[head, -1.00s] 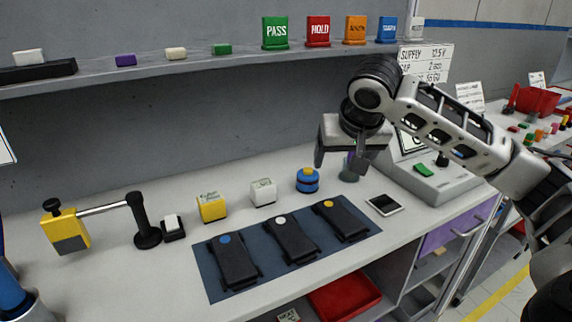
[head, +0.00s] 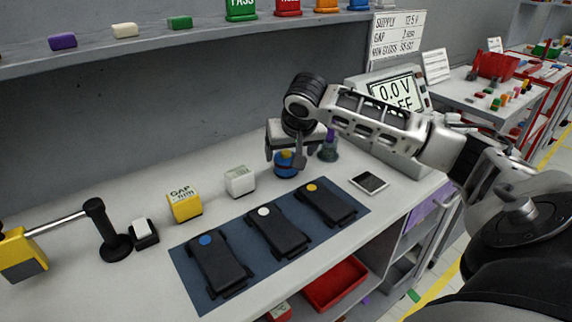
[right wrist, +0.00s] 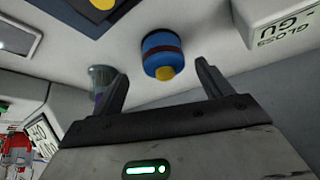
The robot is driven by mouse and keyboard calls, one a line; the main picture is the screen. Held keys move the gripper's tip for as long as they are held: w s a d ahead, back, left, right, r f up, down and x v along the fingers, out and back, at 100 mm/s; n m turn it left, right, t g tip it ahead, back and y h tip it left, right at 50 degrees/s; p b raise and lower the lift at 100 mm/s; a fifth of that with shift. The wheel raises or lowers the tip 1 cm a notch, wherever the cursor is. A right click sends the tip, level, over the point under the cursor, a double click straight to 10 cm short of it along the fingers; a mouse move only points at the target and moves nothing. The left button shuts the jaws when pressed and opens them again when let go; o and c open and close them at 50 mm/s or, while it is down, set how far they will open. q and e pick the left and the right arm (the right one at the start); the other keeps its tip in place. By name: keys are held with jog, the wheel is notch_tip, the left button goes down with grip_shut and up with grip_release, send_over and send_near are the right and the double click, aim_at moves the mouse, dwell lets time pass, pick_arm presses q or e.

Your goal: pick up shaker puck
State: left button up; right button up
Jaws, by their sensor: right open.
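The shaker puck (head: 287,165) is a short blue cylinder with a dark band and a yellow knob on top. It stands upright on the white bench behind the dark mat, partly hidden by my right gripper in the head view. In the right wrist view the puck (right wrist: 162,55) lies beyond the fingertips and between their lines. My right gripper (head: 286,160) is open and empty, with its fingers pointing down over the puck; its fingertips also show in the right wrist view (right wrist: 160,70). My left gripper is not in view.
Three black devices lie on the mat (head: 195,283) in front. A power supply (head: 398,150) stands at the right.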

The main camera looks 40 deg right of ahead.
aim_at(287, 154)
jog(key=x, duration=0.5)
jog(key=shift+w+a, duration=0.1)
jog(key=shift+a, duration=0.1)
jog(key=c, duration=1.3)
jog(key=shift+r, duration=0.1)
jog(key=shift+c, duration=0.5)
jog(key=shift+r, duration=0.1)
